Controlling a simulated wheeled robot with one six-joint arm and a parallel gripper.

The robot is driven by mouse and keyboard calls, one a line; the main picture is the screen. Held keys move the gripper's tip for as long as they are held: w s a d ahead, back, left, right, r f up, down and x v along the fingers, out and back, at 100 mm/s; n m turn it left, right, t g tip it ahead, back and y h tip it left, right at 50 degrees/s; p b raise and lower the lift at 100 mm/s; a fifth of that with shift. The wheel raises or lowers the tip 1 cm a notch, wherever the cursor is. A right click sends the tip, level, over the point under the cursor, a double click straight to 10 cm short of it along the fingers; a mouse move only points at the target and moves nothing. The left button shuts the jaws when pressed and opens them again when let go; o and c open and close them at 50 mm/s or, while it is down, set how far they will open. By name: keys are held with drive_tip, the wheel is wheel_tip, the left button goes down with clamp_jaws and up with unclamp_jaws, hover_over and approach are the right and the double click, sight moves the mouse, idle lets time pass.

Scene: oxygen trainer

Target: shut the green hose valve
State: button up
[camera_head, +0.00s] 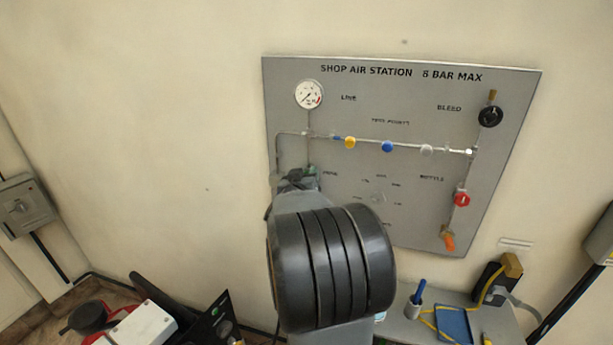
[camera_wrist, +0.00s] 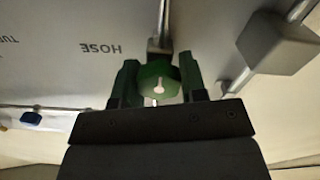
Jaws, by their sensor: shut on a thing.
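The green hose valve (camera_wrist: 158,82) is a green knob on a metal stem, beside the "HOSE" lettering on the grey panel. In the wrist view it sits between the two fingers of my gripper (camera_wrist: 160,88), which are shut on it from both sides. In the head view only a small bit of green (camera_head: 311,171) shows by the panel's left side. My arm hides most of the valve and the gripper (camera_head: 298,180) there. I cannot tell from the knob how far the valve is turned.
The panel (camera_head: 400,100) carries a gauge (camera_head: 308,95), a black bleed knob (camera_head: 490,116), a red bottle knob (camera_head: 462,199), an orange fitting (camera_head: 448,241) and yellow, blue and white caps on a pipe. A blue tray (camera_head: 454,323) lies on a shelf at lower right.

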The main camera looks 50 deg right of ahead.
drive_tip(key=shift+c, duration=1)
drive_tip(key=shift+f+m+b, duration=0.3)
drive_tip(key=shift+m+b, duration=0.5)
drive_tip(key=shift+b, duration=0.4)
drive_tip(key=shift+s+r+m+b, duration=0.1)
drive_tip(key=shift+m+b, duration=0.85)
drive_tip(key=shift+m, duration=0.25)
drive_tip(key=shift+r+m, duration=0.15)
drive_tip(key=shift+m, duration=0.25)
drive_tip(key=o, duration=0.9)
drive_tip(key=shift+o, duration=0.2)
